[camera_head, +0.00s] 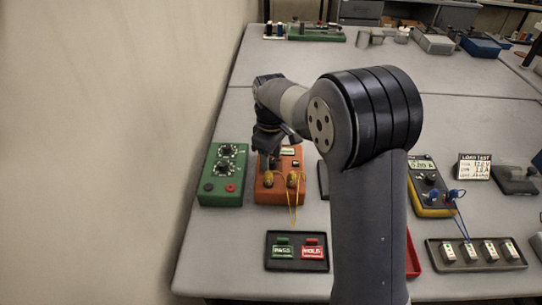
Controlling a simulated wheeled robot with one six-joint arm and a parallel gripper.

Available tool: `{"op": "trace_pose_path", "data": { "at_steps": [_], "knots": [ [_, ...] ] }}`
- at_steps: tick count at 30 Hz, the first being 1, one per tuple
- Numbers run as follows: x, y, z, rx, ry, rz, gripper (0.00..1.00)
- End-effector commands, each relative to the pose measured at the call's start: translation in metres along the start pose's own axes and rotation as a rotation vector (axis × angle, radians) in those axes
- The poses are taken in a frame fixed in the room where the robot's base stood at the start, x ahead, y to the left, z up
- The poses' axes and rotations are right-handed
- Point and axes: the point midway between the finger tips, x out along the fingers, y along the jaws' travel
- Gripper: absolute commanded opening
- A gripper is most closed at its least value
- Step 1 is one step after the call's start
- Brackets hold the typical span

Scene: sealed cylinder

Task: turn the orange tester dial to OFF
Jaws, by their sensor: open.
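The orange tester (264,195) stands near the left edge of the table in the head view. It has a small light display near its top, and two yellow plugs (293,180) with yellow leads on its front part. My gripper (268,158) is over the upper left part of the tester, pointing down, with its jaws open. The orange tester's dial is hidden behind my gripper and wrist, so its setting cannot be seen. I cannot tell whether the fingers touch the dial.
A green box (225,175) with two dials stands just left of the tester. A black tray (297,264) with PASS and HOLD blocks lies in front. A yellow meter (429,189) and a LOAD TEST card (474,167) stand to the right. A wall (110,140) runs along the left.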

Motion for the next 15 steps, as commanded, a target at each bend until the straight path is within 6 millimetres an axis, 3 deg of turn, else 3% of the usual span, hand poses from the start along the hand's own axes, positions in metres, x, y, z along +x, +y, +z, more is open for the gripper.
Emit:
{"op": "trace_pose_path", "data": {
  "at_steps": [9, 15],
  "knots": [
    [0.0026, -0.0001, 0.0001, 0.0, 0.0, 0.0, 0.46],
    [0.0025, -0.0001, 0.0001, 0.0, 0.0, 0.0, 0.3]
  ]
}}
